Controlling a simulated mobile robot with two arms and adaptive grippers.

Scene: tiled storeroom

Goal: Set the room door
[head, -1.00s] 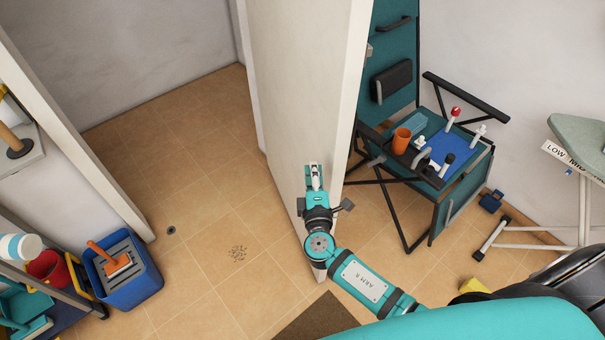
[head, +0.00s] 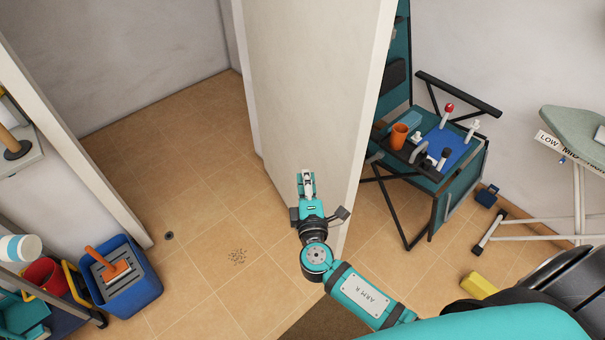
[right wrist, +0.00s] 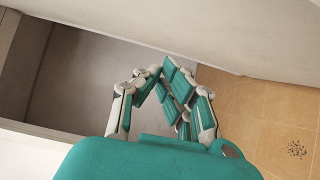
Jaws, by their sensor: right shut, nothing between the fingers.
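The room door (head: 305,85) is a plain pale panel standing open in the head view, its thick near edge on the right. No handle shows on the visible face. My right gripper (head: 306,178) is shut and empty, in front of the lower part of that face. Whether it touches the door I cannot tell. In the right wrist view, the closed fingers (right wrist: 170,85) are in the middle and a pale panel, likely the door (right wrist: 250,35), runs across the top. My left gripper is not in view.
A teal folding chair (head: 455,185) with a tray of items stands just right of the door. A blue bucket (head: 140,295) and a cart (head: 75,305) are at lower left. An ironing board (head: 575,135) is at right.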

